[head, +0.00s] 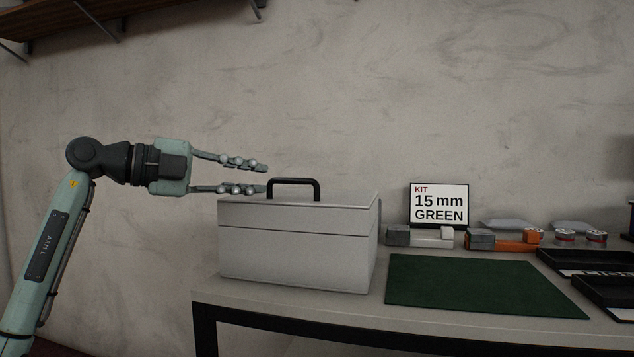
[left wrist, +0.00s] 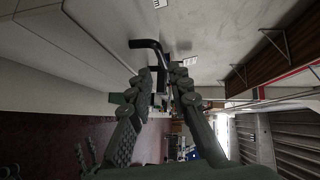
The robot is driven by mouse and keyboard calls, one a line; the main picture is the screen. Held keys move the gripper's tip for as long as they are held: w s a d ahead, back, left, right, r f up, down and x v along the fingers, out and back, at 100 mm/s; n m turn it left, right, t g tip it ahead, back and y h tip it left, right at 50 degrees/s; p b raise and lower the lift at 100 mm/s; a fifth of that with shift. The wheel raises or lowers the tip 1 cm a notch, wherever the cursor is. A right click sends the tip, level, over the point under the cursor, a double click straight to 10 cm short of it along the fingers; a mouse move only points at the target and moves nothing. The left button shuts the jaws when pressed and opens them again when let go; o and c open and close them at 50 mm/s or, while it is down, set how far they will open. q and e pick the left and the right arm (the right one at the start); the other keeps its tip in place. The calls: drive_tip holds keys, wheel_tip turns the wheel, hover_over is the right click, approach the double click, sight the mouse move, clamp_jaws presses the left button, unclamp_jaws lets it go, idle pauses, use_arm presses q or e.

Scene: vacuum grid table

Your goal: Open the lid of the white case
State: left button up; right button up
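The white case (head: 298,255) stands at the left end of the table, its lid (head: 245,212) shut. A black handle (head: 295,181) stands up on top of the lid; it also shows in the left wrist view (left wrist: 146,44) just beyond my fingertips. My left gripper (head: 266,177) comes in from the left just above the lid. Its two fingers are apart, one above the other in the head view, with nothing seen held between them. The fingertips are close to the handle's left side; contact cannot be told. My right gripper is not in view.
Right of the case lies a dark green mat (head: 480,285). Behind it are a "KIT 15 mm GREEN" sign (head: 439,204), a grey-white block (head: 420,236) and a grey-orange block (head: 503,240). Black trays (head: 605,297) stand at the right.

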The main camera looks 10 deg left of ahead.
sight(289, 181)
use_arm(q)
drive_tip(key=shift+x, duration=4.1)
drive_tip(key=shift+r, duration=0.1)
drive_tip(key=shift+c, duration=0.6)
clamp_jaws()
